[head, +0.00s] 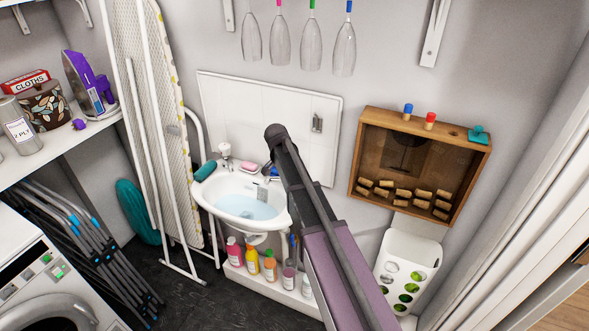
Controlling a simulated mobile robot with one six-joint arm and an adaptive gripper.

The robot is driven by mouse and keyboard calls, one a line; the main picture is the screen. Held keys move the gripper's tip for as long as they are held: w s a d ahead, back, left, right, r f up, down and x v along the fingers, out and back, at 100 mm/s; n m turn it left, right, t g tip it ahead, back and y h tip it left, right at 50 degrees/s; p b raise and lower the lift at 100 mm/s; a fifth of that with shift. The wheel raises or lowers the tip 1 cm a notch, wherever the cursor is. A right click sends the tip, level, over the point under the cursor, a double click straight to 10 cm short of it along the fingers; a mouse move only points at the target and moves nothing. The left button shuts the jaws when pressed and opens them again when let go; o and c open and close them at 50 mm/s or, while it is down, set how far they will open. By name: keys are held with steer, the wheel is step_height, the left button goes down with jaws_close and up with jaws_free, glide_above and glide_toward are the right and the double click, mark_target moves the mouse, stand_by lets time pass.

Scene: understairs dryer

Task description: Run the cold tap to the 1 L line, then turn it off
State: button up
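The white basin (212,196) is mounted on the wall below a tiled splashback (222,97). Pale blue water (246,207) shows in its bowl. A tap (226,155) stands at the basin's back left. A small blue part (272,171) shows at the back right beside my arm, perhaps the cold tap; my arm partly covers that area. A small grey piece (262,191) shows at the basin's right; I cannot tell what it is. I cannot make out a 1 L line or running water. My arm rises in front of the basin's right side, and my gripper is not visible.
A pink soap (248,166) and a teal item (205,171) lie on the basin's rim. Several bottles (251,262) stand below. An ironing board (158,110) leans at left. A wooden box (364,150) and white bin (388,262) are at right.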

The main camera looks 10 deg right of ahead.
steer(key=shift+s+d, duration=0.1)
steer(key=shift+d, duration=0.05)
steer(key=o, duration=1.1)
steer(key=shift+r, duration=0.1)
